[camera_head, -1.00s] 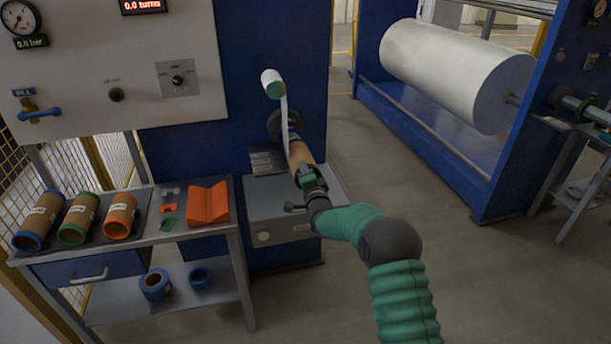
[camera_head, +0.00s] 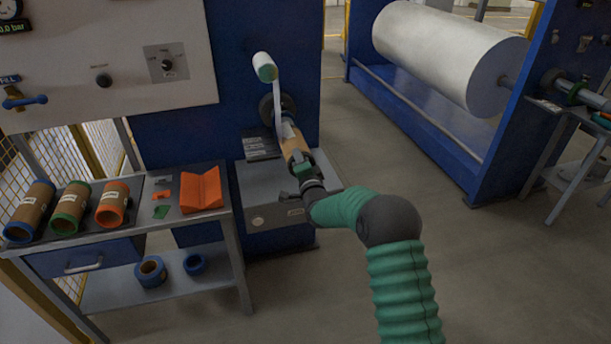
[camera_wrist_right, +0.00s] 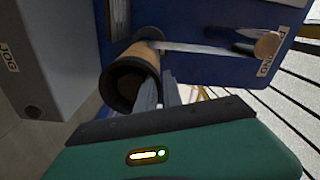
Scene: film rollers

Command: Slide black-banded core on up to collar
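The black-banded core (camera_head: 294,146) is a tan tube in line with the winder's shaft. Its dark near end and open mouth show in the right wrist view (camera_wrist_right: 128,88). My right gripper (camera_head: 301,166) is at this near end; its grey fingers (camera_wrist_right: 160,93) straddle the rim, one over the mouth and one outside, and look shut on the wall. The dark round collar (camera_head: 276,106) is beyond the core, against the blue machine. A pale stretch shows between collar and core. How far the shaft enters the core is hidden. My left gripper is out of view.
A white film strip (camera_head: 278,98) hangs from a roller (camera_head: 264,66) to the shaft. A grey box (camera_head: 262,188) stands below the core. The bench at left carries blue-, green- and orange-banded cores (camera_head: 112,205) and an orange V-block (camera_head: 201,190).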

